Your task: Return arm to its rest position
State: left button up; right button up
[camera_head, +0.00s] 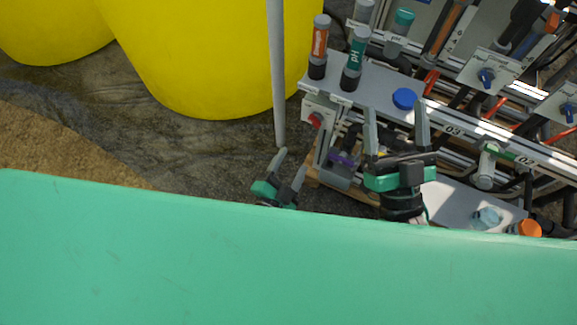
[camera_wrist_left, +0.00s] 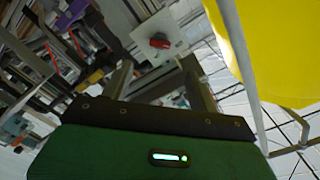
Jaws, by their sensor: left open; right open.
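My left gripper (camera_head: 291,160) is low in the middle of the head view, just beyond the edge of the green surface. Its two fingers are apart with nothing between them, left of the skid and near the thin grey pole. In the left wrist view its green body fills the bottom, and the fingers (camera_wrist_left: 160,78) point toward a grey plate with a red knob (camera_wrist_left: 159,42). My right gripper (camera_head: 395,112) is further right, over the skid's front corner. Much of both arms is hidden.
Yellow tanks (camera_head: 200,60) stand at the back left, with a grey pole (camera_head: 277,80) close to the left gripper. The skid (camera_head: 372,84) carries orange and teal labelled probes, valves and pipes. A red knob (camera_head: 315,120) is on its left end. Bare ground lies left.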

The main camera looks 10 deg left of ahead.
pick_arm(q)
jog(key=shift+s+a, duration=0.2)
jog(key=shift+s, duration=0.3)
pick_arm(e)
jog(key=shift+w+a+f, duration=0.1)
jog(key=shift+a+f, duration=0.05)
jog(key=shift+f, duration=0.2)
